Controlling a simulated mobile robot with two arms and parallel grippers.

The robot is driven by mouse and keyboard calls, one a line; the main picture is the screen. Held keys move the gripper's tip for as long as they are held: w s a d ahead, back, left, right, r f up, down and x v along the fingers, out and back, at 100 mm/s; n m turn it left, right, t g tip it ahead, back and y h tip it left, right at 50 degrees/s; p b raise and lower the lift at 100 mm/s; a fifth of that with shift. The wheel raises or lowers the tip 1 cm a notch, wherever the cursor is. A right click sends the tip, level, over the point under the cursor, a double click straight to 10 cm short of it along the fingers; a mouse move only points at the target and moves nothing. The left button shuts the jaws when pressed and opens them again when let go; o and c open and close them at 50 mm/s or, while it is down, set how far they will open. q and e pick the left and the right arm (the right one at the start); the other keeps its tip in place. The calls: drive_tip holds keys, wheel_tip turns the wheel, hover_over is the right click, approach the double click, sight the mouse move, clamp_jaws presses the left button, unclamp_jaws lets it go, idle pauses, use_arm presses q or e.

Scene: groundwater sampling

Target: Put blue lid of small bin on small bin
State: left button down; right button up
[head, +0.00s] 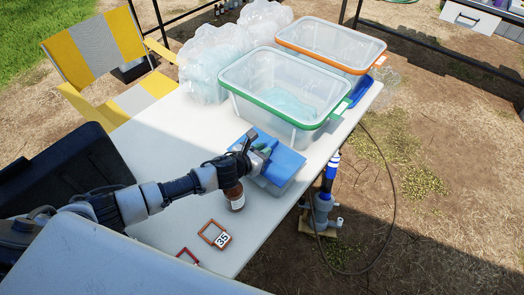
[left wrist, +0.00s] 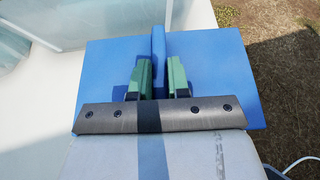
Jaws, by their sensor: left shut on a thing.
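The blue lid (head: 287,159) is flat and rectangular with an upright grip fin in its middle. My left gripper (head: 262,151) is shut on this fin; the left wrist view shows its green fingers (left wrist: 160,78) on both sides of the fin, with the lid (left wrist: 215,70) spread out below. The small bin (head: 272,187) is pale and translucent and stands near the table's right edge, directly under the lid. The lid covers its opening. I cannot tell whether the lid rests fully on the rim. My right gripper is not in view.
A green-rimmed bin (head: 232,88) stands just behind on the white table (head: 165,130), with an orange-rimmed bin (head: 350,42) beyond. A brown bottle (head: 236,200) stands close by my gripper. A pump (head: 320,205) stands off the table's right edge.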

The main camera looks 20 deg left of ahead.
use_arm(q)
drive_tip(key=shift+s+f, duration=0.2)
drive_tip(key=shift+f, duration=0.4)
drive_tip(key=c, duration=1)
unclamp_jaws()
drive_tip(key=shift+f, duration=0.1)
drive_tip(key=shift+r, duration=0.45)
wheel_tip(320, 180, up, 3)
drive_tip(key=shift+w+r, duration=0.15)
drive_tip(key=s+d+r, duration=0.1)
drive_tip(key=d+r, duration=0.1)
drive_tip(key=d, duration=0.1)
drive_tip(key=s+d+r, duration=0.1)
drive_tip(key=d+r, duration=0.2)
drive_tip(key=d, duration=0.1)
drive_tip(key=d+r, duration=0.2)
drive_tip(key=d, duration=0.2)
drive_tip(key=shift+s+d+r, duration=0.2)
drive_tip(key=shift+s+r, duration=0.05)
drive_tip(key=shift+s, duration=0.15)
